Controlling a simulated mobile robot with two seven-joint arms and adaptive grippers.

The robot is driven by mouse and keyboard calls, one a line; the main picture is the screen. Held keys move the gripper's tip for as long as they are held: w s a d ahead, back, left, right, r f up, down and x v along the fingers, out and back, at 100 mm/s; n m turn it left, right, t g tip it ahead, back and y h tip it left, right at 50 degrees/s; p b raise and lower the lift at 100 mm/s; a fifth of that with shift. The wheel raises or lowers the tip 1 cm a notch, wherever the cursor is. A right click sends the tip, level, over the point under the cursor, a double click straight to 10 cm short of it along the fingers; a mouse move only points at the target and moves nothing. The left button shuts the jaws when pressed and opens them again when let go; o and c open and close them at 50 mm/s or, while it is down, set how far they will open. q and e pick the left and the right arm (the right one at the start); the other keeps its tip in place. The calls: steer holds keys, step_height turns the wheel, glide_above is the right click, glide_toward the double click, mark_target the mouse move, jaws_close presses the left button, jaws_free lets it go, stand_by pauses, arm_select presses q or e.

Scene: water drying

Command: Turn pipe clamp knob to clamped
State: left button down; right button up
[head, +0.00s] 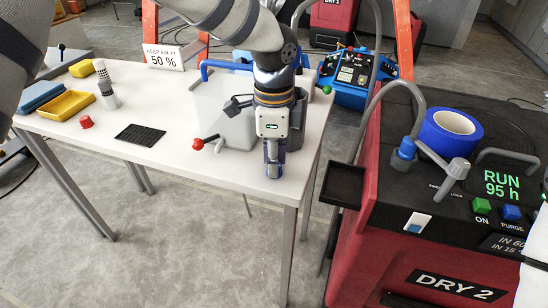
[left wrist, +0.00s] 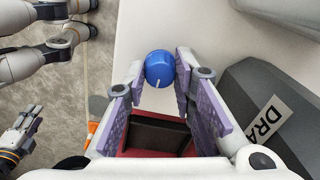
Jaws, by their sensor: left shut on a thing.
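My left gripper (head: 273,172) points down at the near right corner of the white table in the head view. In the left wrist view, a round blue knob (left wrist: 160,69) with a white pointer line sits between the tips of its purple-padded fingers (left wrist: 156,85). The gripper is shut on this knob. The pointer line faces toward the lower edge of that view. In the head view the knob is hidden by the gripper.
A black tray (head: 344,185) sticks out from the red dryer (head: 345,259) at the right.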

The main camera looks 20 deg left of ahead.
stand_by(0.3)
arm_select(q)
steer(key=c, duration=1.3)
jaws_free()
steer(key=shift+c, duration=0.2)
step_height(320, 180, up, 12)
